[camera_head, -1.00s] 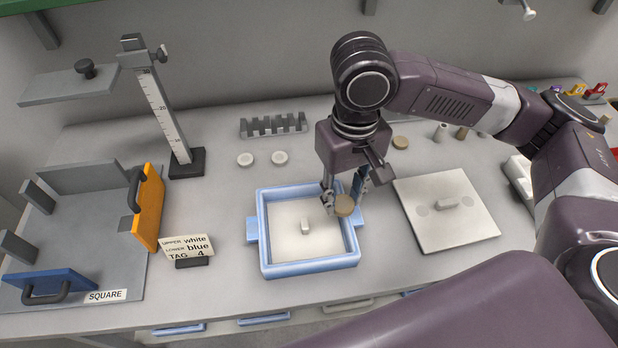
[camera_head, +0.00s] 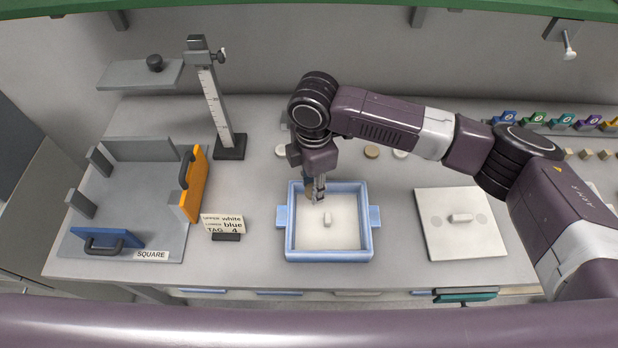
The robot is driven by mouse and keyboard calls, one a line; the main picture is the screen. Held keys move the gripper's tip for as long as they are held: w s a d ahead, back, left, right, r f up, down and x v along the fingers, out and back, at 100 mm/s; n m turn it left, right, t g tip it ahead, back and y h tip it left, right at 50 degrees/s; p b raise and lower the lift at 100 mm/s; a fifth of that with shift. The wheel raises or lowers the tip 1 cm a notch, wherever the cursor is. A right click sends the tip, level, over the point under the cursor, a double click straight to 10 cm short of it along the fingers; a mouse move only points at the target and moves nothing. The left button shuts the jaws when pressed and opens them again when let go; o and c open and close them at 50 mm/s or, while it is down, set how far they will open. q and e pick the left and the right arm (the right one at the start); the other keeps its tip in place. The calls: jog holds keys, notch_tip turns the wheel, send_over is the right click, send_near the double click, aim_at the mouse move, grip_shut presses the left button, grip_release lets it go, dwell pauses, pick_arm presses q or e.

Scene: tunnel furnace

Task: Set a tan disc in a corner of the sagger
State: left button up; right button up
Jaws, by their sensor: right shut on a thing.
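The sagger (camera_head: 372,242) is a blue square frame with side lugs and a pale floor, standing mid-bench. A small pale block (camera_head: 327,219) lies on its floor. My right gripper (camera_head: 317,198) reaches down over the back left part of the sagger, shut on a tan disc (camera_head: 309,190). The fingers hide much of this disc; whether it touches the sagger floor cannot be told. Another tan disc (camera_head: 371,152) lies on the bench behind the sagger. My left gripper is not in view.
A pale square plate (camera_head: 470,240) lies right of the sagger. A tag card (camera_head: 222,224) and a grey fixture with an orange plate (camera_head: 196,188) stand to the left. A height gauge (camera_head: 220,115) stands behind. Pale discs (camera_head: 281,150) lie at the back.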

aim_at(310, 189)
jog(key=shift+w+a+f+n, duration=0.15)
jog(key=shift+a+n, duration=0.25)
jog(key=shift+n, duration=0.2)
jog(key=shift+f, duration=0.2)
notch_tip(310, 189, down, 4)
jog(key=b, duration=0.4)
jog(key=shift+b, duration=0.35)
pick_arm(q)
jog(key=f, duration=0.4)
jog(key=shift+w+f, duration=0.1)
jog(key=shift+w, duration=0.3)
pick_arm(e)
jog(key=shift+r, duration=0.1)
jog(key=shift+p, duration=0.55)
pick_arm(q)
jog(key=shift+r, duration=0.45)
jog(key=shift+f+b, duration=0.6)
jog(key=shift+b, duration=0.1)
pick_arm(e)
jog(key=shift+f, duration=1.45)
